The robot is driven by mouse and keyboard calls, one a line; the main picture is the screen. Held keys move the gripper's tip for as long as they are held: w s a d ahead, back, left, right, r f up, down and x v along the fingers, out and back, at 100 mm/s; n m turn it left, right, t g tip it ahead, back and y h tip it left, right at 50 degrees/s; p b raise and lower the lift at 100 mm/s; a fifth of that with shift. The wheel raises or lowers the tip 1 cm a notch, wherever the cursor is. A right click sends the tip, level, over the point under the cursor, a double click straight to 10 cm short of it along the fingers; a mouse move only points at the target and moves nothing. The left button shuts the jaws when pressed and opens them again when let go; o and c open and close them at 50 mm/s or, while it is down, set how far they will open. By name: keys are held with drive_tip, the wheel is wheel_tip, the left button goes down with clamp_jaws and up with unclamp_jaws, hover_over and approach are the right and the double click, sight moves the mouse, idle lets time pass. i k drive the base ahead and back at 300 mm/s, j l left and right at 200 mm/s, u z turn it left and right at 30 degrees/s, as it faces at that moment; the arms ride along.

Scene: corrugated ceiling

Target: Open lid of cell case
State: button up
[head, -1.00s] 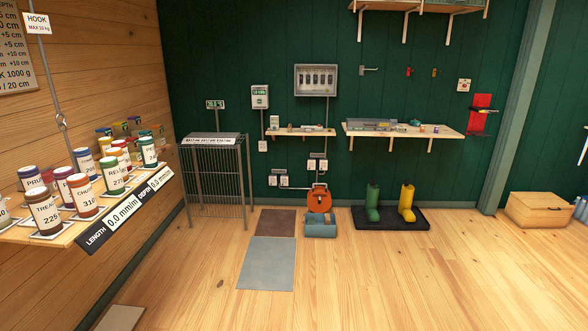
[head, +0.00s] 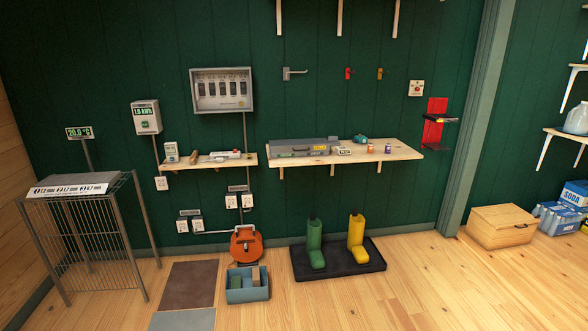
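A long, low grey case (head: 292,149) with a yellow label near its right end lies on the right-hand wall shelf (head: 400,152). It looks like the cell case, but its label is too small to read surely. Its top looks closed; the lid's edge is hard to make out from here. A small white card (head: 345,152) stands to its right. My gripper is not in view.
A blue bin (head: 247,287) and an orange round reel (head: 246,246) stand on the floor. A black tray (head: 370,264) with green and yellow boots lies below the shelf. A wire rack (head: 85,235) stands left. The wooden floor in front is mostly clear.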

sight(296, 145)
drive_tip(key=i, duration=1.95)
